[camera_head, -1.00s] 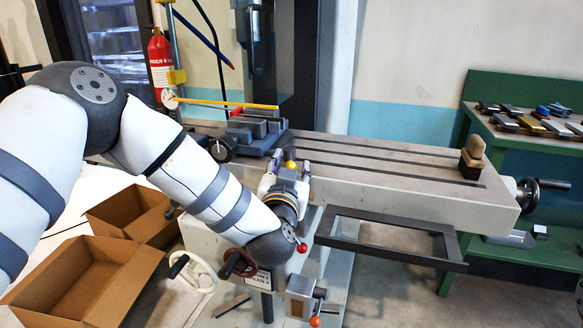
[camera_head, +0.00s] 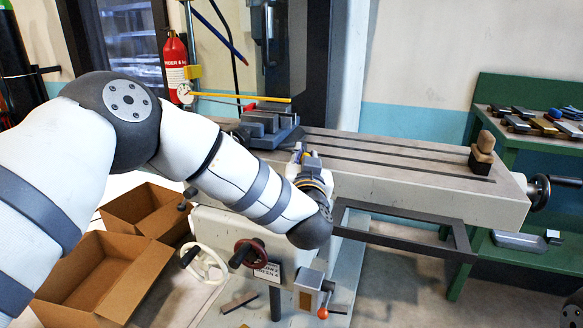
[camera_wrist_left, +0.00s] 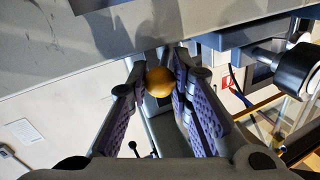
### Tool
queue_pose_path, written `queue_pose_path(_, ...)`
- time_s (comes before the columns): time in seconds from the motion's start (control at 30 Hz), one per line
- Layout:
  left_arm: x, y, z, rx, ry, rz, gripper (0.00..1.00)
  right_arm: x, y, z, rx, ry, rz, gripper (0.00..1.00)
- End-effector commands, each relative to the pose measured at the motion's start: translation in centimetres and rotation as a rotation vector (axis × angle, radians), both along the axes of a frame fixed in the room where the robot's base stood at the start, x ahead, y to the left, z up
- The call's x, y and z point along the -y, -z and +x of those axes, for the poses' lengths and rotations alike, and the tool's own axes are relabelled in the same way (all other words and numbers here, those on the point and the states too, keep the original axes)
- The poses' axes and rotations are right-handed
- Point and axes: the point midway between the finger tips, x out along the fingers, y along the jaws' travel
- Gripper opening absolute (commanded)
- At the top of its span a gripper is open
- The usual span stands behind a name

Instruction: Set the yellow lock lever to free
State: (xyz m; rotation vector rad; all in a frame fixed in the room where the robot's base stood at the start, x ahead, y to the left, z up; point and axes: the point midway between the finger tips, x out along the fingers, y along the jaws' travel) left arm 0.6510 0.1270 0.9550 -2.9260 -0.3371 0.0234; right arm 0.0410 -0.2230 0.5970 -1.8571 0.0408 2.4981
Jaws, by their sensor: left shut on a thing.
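The yellow lock lever shows in the left wrist view as a round yellow knob (camera_wrist_left: 159,82) between my fingers, below the edge of the machine table. Its stem and pivot are hidden, so I cannot tell its setting. My left gripper (camera_wrist_left: 160,85) is shut on the knob, with a purple-padded finger on each side. In the head view my left gripper (camera_head: 303,156) is at the front side of the grey machine table (camera_head: 430,195), below the vise. My wrist and forearm hide much of that spot.
A vise (camera_head: 265,125) sits on the table. Below my wrist are a red handwheel (camera_head: 247,254), a white handwheel (camera_head: 205,263) and an orange-knobbed lever (camera_head: 322,313). A dark frame (camera_head: 400,236) juts out at the front. Open cardboard boxes (camera_head: 105,275) stand at left.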

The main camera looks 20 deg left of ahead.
Motion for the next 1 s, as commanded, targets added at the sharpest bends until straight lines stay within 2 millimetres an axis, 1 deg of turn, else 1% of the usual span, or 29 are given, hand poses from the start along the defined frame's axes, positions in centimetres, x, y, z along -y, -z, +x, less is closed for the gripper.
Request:
queue_pose_path(0.03,0.3,0.5,0.2,-0.010,-0.002,-0.002,0.00,0.0,0.2,-0.2,-0.006,0.000,0.000,0.40)
queue_pose_path(0.33,0.6,0.1,0.3,-0.008,-0.002,-0.005,0.00,0.0,0.1,0.0,-0.002,0.000,0.000,0.40)
queue_pose_path(0.37,0.6,0.1,0.3,-0.008,-0.002,-0.005,0.22,0.0,0.1,0.0,-0.002,0.000,0.000,0.40)
queue_pose_path(0.4,0.7,0.1,0.3,-0.008,-0.001,-0.005,0.31,0.0,0.1,0.0,-0.002,-0.001,0.000,0.40)
queue_pose_path(0.43,0.6,0.1,0.3,-0.007,-0.001,-0.005,0.38,0.0,0.1,0.0,-0.002,0.000,0.000,0.40)
queue_pose_path(0.47,0.6,0.1,0.3,-0.007,-0.002,-0.005,0.41,0.0,0.1,0.0,-0.002,0.000,0.000,0.40)
queue_pose_path(0.77,0.7,0.0,0.1,-0.006,-0.001,-0.004,0.41,0.0,0.1,0.0,-0.002,-0.001,0.000,0.40)
queue_pose_path(0.87,1.1,0.0,-1.2,-0.007,0.002,-0.005,0.41,0.0,0.1,0.0,-0.002,-0.001,0.000,0.40)
queue_pose_path(0.97,1.7,0.0,-3.8,-0.007,0.004,-0.003,0.41,0.0,0.1,0.0,-0.002,-0.001,0.000,0.40)
queue_pose_path(1.0,1.9,0.0,-4.9,-0.007,0.004,-0.002,0.41,0.0,0.1,0.0,-0.002,-0.001,0.000,0.40)
